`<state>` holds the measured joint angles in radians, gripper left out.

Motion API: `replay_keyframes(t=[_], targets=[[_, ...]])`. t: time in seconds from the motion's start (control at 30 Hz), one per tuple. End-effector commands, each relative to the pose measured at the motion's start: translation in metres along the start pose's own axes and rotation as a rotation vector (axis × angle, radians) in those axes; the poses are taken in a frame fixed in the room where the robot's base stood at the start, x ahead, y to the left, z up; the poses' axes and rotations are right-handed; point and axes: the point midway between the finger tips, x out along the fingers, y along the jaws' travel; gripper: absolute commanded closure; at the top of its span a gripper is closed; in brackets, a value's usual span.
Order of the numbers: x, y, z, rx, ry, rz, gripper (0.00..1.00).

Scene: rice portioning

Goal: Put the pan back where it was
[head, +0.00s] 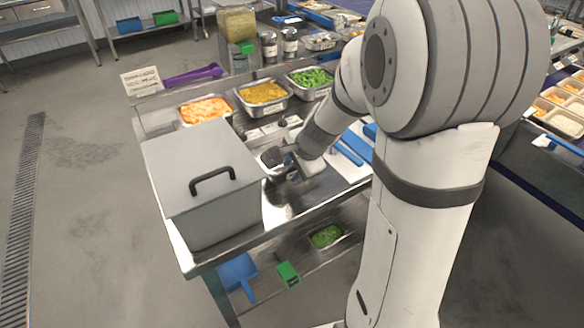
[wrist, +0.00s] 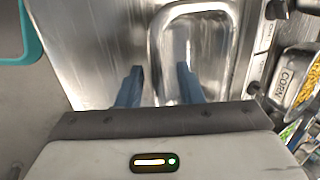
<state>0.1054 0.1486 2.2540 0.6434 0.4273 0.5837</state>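A shiny steel pan (wrist: 232,30) with a rounded rim lies beneath my gripper in the wrist view, and its visible inside looks empty. My gripper (wrist: 156,78) has its two blue-grey fingers apart. The left finger is outside the pan's left rim and the right finger is over or inside the pan. I see a gap between the fingers and the rim, though depth is hard to judge. In the head view my gripper is low over the steel table, just right of the grey lidded box (head: 205,215). My wrist hides most of the pan there.
Steel trays of orange food (head: 206,109), yellow corn (head: 263,92) and green food (head: 311,77) line the table's back. Blue utensils (head: 352,147) lie on a white board to the right. The lidded box stands close on the left.

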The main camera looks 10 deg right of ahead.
Motion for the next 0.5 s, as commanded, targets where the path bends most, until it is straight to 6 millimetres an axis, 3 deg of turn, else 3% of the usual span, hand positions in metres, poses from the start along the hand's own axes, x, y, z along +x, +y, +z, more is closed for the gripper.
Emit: replay_keyframes(t=[0.5], targets=[[-0.098, -0.002, 0.000, -0.001, 0.002, -0.003, 0.67]])
